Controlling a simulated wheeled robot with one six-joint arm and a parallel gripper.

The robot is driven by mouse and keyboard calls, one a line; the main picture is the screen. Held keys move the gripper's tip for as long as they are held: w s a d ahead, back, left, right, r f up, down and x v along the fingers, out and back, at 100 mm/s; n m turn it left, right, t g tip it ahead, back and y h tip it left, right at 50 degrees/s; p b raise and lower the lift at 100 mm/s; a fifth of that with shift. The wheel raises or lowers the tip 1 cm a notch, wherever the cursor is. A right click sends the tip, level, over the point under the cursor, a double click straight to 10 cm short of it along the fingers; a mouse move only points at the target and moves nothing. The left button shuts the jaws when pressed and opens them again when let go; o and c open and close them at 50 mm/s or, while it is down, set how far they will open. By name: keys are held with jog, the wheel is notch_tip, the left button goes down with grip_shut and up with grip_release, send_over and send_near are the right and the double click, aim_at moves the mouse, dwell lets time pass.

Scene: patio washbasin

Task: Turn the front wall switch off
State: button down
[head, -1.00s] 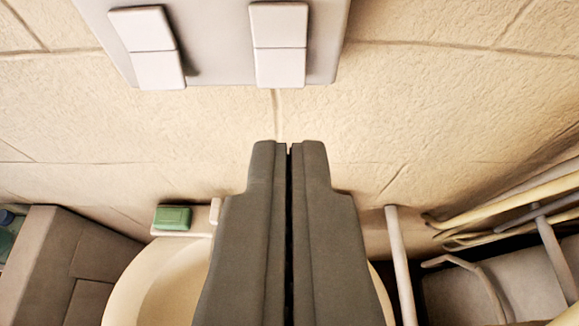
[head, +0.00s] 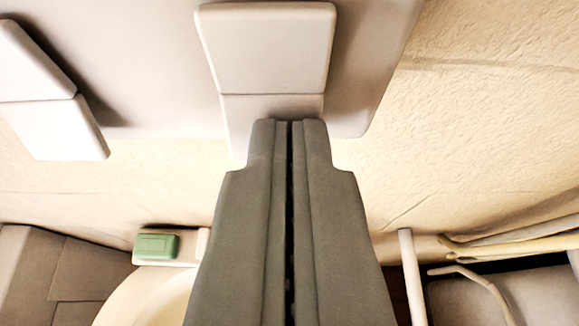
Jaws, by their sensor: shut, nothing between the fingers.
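A pale grey wall plate (head: 150,60) fills the top of the view and carries two white rocker switches. The right rocker (head: 265,50) is at the upper middle, with a crease between its larger upper half and its lower half. The left rocker (head: 45,90) is cut by the left edge. My gripper (head: 289,124) is shut and empty, with its fingertips in front of the lower half of the right rocker, hiding part of it. Whether the tips touch it I cannot tell. Neither rocker has a label that tells which is the front switch.
A green soap bar (head: 157,246) lies on a ledge of the cream basin (head: 140,302) at lower left. A stone block wall (head: 75,270) is at far left. A pale post (head: 411,275) and folded chair-like frames (head: 520,243) stand at lower right.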

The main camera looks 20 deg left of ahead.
jog(key=shift+w+f, duration=0.15)
jog(key=shift+r, duration=0.2)
dwell(0.3)
jog(key=shift+r, duration=0.65)
jog(key=shift+s+d+r, duration=0.1)
jog(key=shift+s+r, duration=0.1)
jog(key=shift+s, duration=0.2)
jog(key=v, duration=1.3)
